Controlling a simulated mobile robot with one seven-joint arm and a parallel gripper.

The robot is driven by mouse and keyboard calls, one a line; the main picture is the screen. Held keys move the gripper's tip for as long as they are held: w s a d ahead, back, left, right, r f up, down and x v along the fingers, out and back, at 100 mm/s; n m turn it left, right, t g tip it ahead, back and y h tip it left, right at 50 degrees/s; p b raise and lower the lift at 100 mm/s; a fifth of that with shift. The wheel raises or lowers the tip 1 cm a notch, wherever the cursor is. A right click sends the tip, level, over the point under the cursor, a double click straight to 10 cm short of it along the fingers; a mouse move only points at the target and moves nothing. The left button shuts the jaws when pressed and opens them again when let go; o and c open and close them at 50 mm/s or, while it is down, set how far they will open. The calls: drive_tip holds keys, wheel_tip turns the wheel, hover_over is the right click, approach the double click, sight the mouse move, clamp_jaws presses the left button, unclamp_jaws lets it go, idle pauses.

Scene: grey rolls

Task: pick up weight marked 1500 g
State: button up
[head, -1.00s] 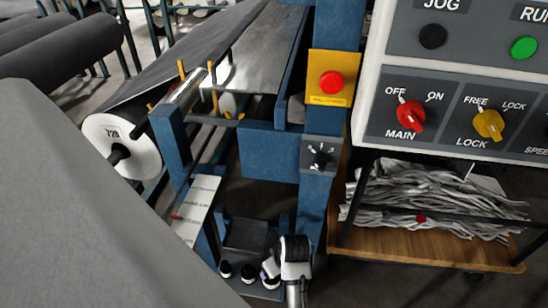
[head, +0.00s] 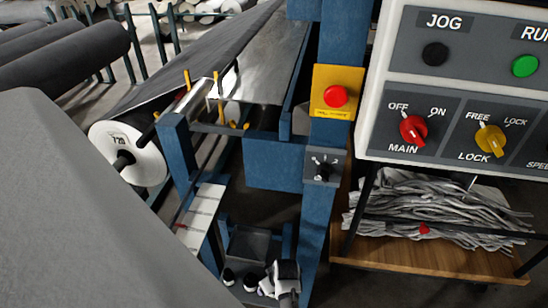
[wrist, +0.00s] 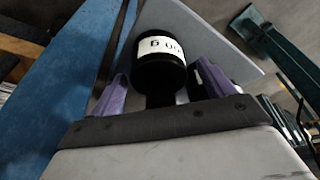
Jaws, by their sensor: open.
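A black cylindrical weight (wrist: 158,72) with a white label sits between the two purple-padded fingers of my gripper (wrist: 164,84) in the wrist view. The label is tilted and partly cut off; I read what looks like a 5 and zeros, not the whole number. The fingers are open on either side of it, with a gap at the right. In the head view my gripper (head: 270,284) is low at the bottom, at the right end of a row of small black weights (head: 228,276). Another weight (head: 250,282) stands just left of my gripper. Their markings are too small to read there.
The weights stand on a low shelf by the blue machine frame (head: 318,215). A dark box (head: 248,243) is behind them, a pale scale plate (head: 202,215) to the left. A wooden cart (head: 420,262) with grey scraps and a control panel (head: 440,90) are right.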

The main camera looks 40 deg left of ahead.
drive_tip(key=shift+a+f, duration=0.1)
drive_tip(key=shift+f, duration=0.2)
drive_tip(key=shift+c, duration=0.4)
clamp_jaws()
drive_tip(key=shift+w+a+r, duration=0.1)
drive_tip(key=shift+r, duration=0.05)
